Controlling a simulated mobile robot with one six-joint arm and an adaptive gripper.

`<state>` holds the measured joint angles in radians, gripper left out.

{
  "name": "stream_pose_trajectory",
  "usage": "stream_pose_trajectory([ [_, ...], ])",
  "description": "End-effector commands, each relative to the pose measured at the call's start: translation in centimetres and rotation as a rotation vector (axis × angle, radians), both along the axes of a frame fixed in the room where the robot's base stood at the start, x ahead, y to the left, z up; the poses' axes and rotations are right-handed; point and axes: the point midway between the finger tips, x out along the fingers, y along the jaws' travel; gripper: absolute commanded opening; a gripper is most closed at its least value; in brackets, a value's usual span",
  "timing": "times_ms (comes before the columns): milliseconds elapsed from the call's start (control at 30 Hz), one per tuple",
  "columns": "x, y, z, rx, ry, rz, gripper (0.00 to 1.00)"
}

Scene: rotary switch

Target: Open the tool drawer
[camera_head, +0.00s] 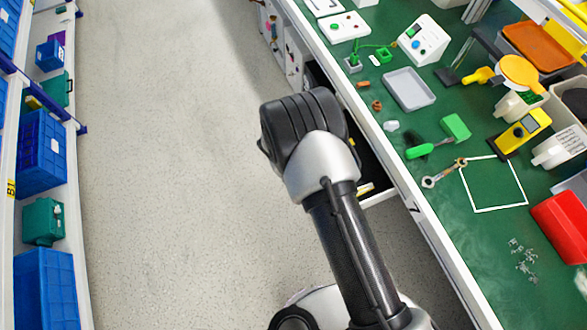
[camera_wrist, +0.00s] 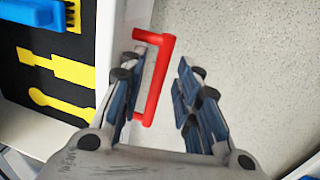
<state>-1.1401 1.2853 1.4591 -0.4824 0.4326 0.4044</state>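The tool drawer (camera_head: 381,197) sticks out from under the green workbench in the head view, partly behind my arm. In the wrist view, the drawer's white front (camera_wrist: 108,40) and its black insert (camera_wrist: 22,75) with yellow tool-shaped cutouts show at the left. The red handle (camera_wrist: 160,82) is on the drawer front. My gripper (camera_wrist: 157,97) is open, with the handle between its fingers, nearer the left finger. I cannot tell whether that finger touches it. The fingertips are hidden in the head view.
A blue tool (camera_wrist: 40,12) lies in the drawer. The green bench top (camera_head: 455,215) holds a grey tray (camera_head: 408,89), a red box (camera_head: 563,224) and several small parts. Shelves with blue bins (camera_head: 42,155) stand at the left. The grey floor (camera_head: 180,150) between is clear.

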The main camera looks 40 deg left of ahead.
Motion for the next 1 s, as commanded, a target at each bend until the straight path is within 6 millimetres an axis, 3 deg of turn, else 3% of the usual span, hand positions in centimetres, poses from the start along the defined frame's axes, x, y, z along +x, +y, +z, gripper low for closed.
stream_pose_trajectory([
  [367, -0.1, 0.1, 0.6, 0.0, 0.0, 0.0, 0.32],
  [800, -1.6, 0.7, 8.8, 0.003, -0.001, 0.002, 0.32],
  [1000, -2.1, 0.8, 11.2, 0.0, 0.0, 0.0, 0.32],
])
